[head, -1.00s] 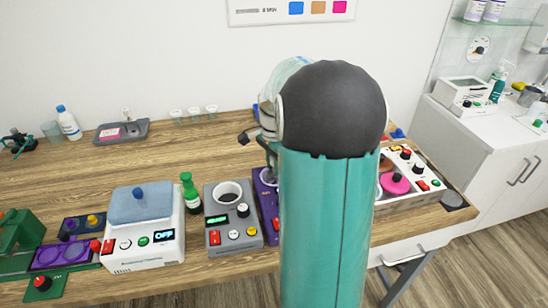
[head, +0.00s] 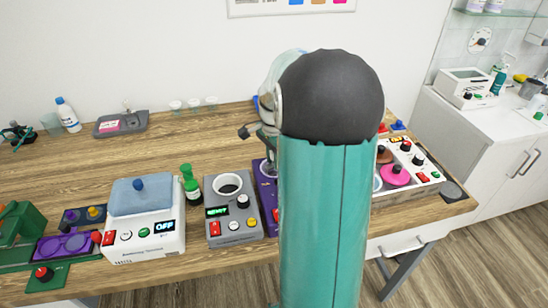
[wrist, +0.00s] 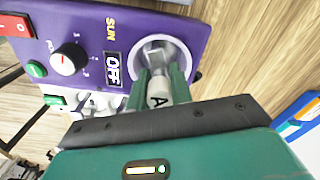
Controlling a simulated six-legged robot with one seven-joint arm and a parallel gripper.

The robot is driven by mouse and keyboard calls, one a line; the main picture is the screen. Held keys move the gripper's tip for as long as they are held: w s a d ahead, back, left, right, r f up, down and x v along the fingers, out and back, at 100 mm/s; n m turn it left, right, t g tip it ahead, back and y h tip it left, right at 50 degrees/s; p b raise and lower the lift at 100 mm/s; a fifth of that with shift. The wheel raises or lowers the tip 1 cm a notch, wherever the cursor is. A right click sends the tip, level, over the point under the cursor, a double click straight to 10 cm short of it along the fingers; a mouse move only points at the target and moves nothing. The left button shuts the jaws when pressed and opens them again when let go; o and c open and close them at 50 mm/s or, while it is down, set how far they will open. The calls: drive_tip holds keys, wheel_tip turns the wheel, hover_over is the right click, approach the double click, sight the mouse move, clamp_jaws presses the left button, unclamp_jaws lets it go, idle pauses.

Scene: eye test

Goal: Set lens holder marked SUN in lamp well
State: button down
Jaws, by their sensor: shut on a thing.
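In the wrist view a purple unit (wrist: 85,40) carries the label SUN, a display reading OFF, a dial and a round well (wrist: 184,54) with a pale rim. My gripper (wrist: 161,78) is shut on a pale, small holder (wrist: 159,95) with a black "A" on its side. The holder's far end, greyish and clear-looking, overlaps the well's opening; I cannot tell how deep it sits. No SUN mark shows on the held piece. In the head view my arm hides the gripper and most of the purple unit (head: 262,185).
A grey unit (head: 234,232) with a round opening stands left of the purple one. A panel with a pink disc (head: 395,175) stands right. The bench behind is mostly clear.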

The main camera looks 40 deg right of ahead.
drive_tip(key=shift+f, duration=0.15)
drive_tip(key=c, duration=0.8)
unclamp_jaws()
drive_tip(key=shift+c, duration=0.2)
drive_tip(key=shift+r, duration=3)
